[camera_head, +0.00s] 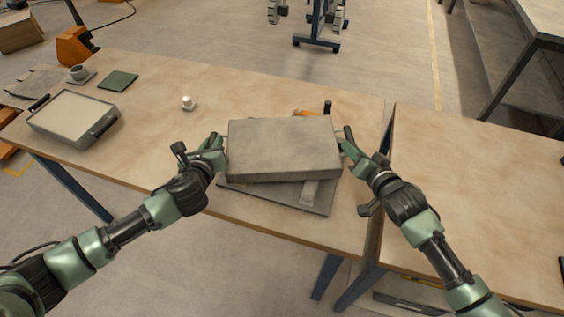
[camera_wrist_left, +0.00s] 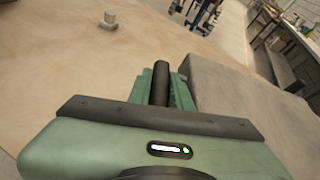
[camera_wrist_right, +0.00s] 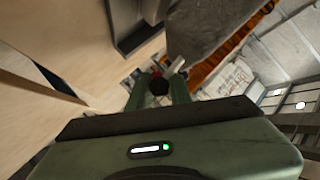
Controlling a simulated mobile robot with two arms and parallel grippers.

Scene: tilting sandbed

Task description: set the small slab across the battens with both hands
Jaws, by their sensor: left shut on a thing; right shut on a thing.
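The small slab (camera_head: 283,148) is a thick grey block in the middle of the head view. It also shows in the left wrist view (camera_wrist_left: 232,88) and the right wrist view (camera_wrist_right: 205,28). My left gripper (camera_head: 220,145) is shut on its left end, and my right gripper (camera_head: 345,145) is shut on its right end. The slab looks nearly level, above a grey board (camera_head: 268,197). One pale batten (camera_head: 310,192) shows under its front right edge; anything further back is hidden by the slab. I cannot tell whether the slab touches the batten.
An orange item (camera_head: 303,112) and an upright dark handle (camera_head: 327,107) show behind the slab. The right tabletop (camera_head: 470,190) is mostly clear.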

